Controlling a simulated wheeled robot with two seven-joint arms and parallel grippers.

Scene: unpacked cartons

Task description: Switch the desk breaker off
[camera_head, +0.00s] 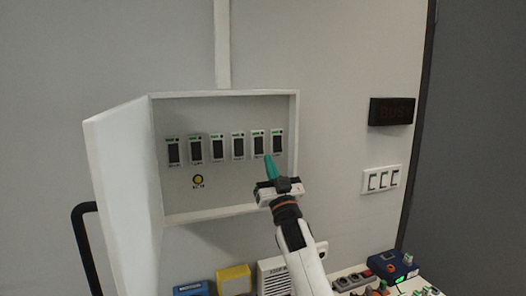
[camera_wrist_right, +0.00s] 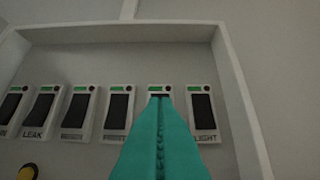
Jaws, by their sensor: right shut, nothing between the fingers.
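An open white breaker box (camera_head: 225,96) on the wall holds a row of several dark rocker breakers with green marks on top. In the right wrist view the rightmost breaker (camera_wrist_right: 202,110) reads LIGHT and one at left (camera_wrist_right: 42,112) reads LEAK. Other labels are too blurred to read, so I cannot tell which is the desk breaker. My right gripper (camera_head: 269,164) is shut and empty. Its teal fingers (camera_wrist_right: 160,140) point at the second breaker from the right (camera_head: 258,144) and hide its lower part; I cannot tell whether they touch it. My left gripper is out of view.
The box door (camera_head: 125,190) stands open at left. A round yellow button (camera_head: 198,179) sits below the breakers. A dark display (camera_head: 391,111) and a white switch plate (camera_head: 381,180) are on the wall at right. Colourful equipment (camera_head: 388,266) crowds the lower right.

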